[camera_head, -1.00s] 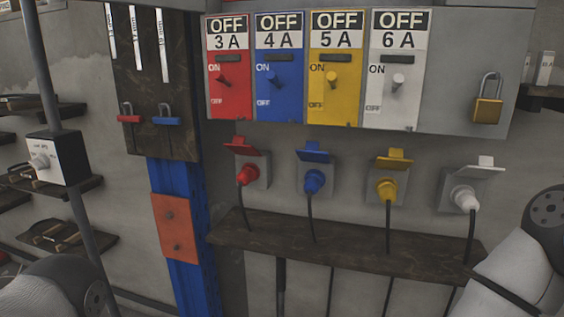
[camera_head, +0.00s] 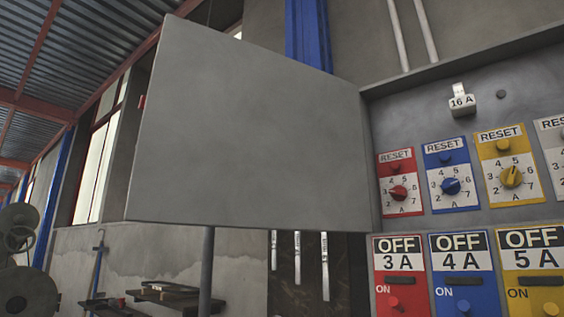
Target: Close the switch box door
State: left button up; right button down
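The switch box door (camera_head: 250,130) is a large plain grey panel. It stands wide open, swung out to the left from its hinge side at the box's left edge. The switch box (camera_head: 520,80) shows its inside at the right, with red (camera_head: 399,185), blue (camera_head: 451,178) and yellow (camera_head: 510,172) RESET dial plates and a white one cut off by the right edge. A small 16 A part (camera_head: 462,101) is fixed above them. Neither of my grippers is in view.
Below the box are red, blue and yellow OFF switch plates (camera_head: 458,262). A grey pole (camera_head: 207,270) stands under the door. Wooden shelves (camera_head: 165,298) are on the wall at lower left, and a dark machine (camera_head: 22,250) stands at the far left.

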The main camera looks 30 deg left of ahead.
aim_at(234, 132)
jog(key=j+z, duration=0.3)
jog(key=j, duration=0.45)
jog(key=j+z, duration=0.35)
jog(key=j, duration=0.4)
